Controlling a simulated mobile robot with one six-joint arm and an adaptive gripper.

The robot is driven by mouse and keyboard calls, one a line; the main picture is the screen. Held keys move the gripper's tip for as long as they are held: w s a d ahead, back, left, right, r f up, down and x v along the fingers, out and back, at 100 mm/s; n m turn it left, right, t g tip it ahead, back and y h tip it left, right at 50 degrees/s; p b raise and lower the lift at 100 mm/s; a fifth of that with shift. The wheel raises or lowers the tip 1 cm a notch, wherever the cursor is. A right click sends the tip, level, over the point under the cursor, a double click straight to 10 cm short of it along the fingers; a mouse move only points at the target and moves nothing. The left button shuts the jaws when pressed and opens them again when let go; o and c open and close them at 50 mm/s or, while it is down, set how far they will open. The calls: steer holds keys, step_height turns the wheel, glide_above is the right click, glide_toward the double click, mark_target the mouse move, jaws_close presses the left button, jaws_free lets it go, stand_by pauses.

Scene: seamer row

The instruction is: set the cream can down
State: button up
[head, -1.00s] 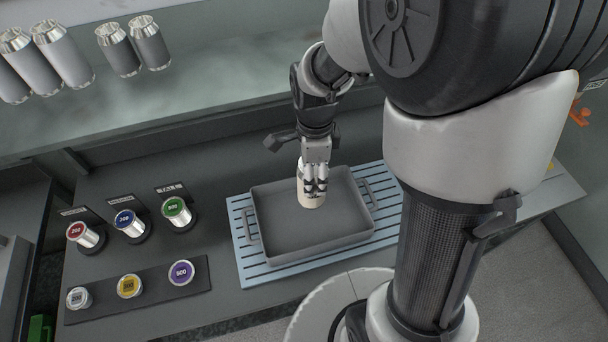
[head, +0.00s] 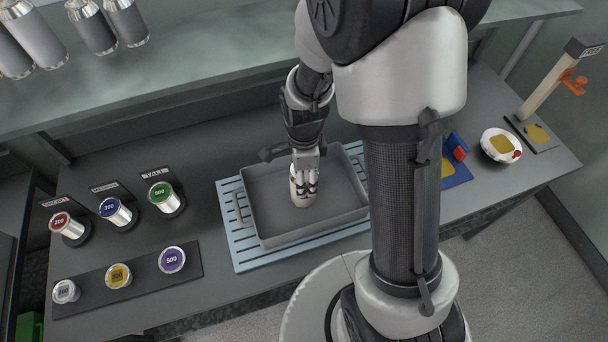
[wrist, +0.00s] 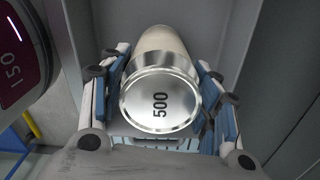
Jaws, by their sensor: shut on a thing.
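The cream can (head: 301,196) is upright over the grey tray (head: 262,238), low inside its walls. Whether its base touches the tray floor I cannot tell. My gripper (head: 304,178) is shut on the can from above. In the wrist view the can (wrist: 160,98) shows its silver lid marked 500, between the blue-padded fingers of my gripper (wrist: 163,92). The tray lies on a light blue slatted mat (head: 240,250).
Several cans with coloured lids, such as the purple one (head: 172,260), stand on the bench to the left. A white round dish (head: 500,146) and a wooden post (head: 548,85) are at the right. A shelf with grey cans (head: 124,22) runs along the back. Most of the tray floor is free.

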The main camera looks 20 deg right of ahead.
steer(key=shift+f, duration=0.15)
steer(key=o, duration=1.6)
steer(key=shift+o, duration=0.2)
step_height(320, 180, up, 11)
steer(key=p, duration=0.3)
steer(key=shift+r+p, duration=0.2)
steer(key=shift+p, duration=0.15)
steer(key=shift+r, duration=0.65)
steer(key=s+r+n+t, duration=0.4)
steer(key=s+r+n, duration=1.1)
steer(key=n, duration=0.5)
steer(key=shift+r+t, duration=0.3)
steer(key=shift+r, duration=0.1)
